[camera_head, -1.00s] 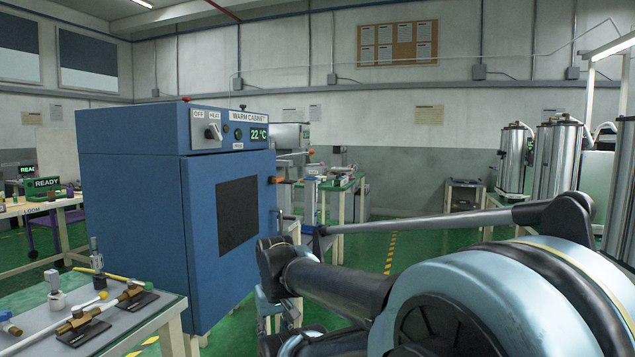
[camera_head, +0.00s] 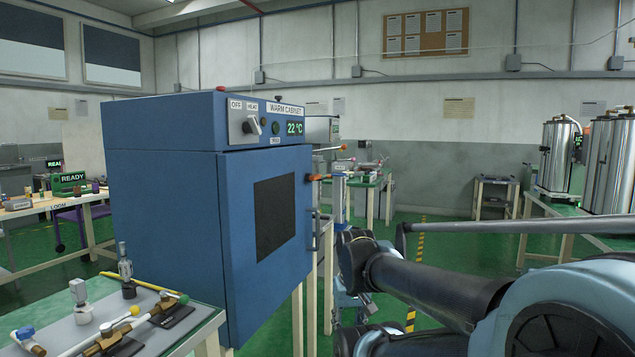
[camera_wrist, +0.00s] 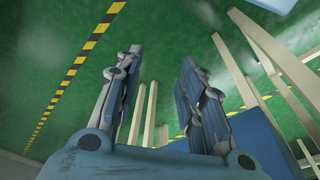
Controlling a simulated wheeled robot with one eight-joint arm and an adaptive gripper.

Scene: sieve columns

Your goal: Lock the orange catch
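The orange catch (camera_head: 317,177) is a small handle sticking out at the right edge of the blue warm cabinet's door (camera_head: 235,230), above the grey door handle (camera_head: 315,232). The door looks closed; the catch's exact setting is too small to tell. My gripper (camera_wrist: 160,65) shows in the wrist view with its two fingers apart and nothing between them, pointing over the green floor. In the head view my arm is at the lower right, below and to the right of the catch and apart from it.
A bench with valves and pipes (camera_head: 120,320) stands at the lower left. Behind the cabinet is a table with small items (camera_head: 365,178). Metal columns (camera_head: 560,160) stand at the far right. Yellow-black tape (camera_wrist: 75,60) and pale legs (camera_wrist: 255,55) show near my gripper.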

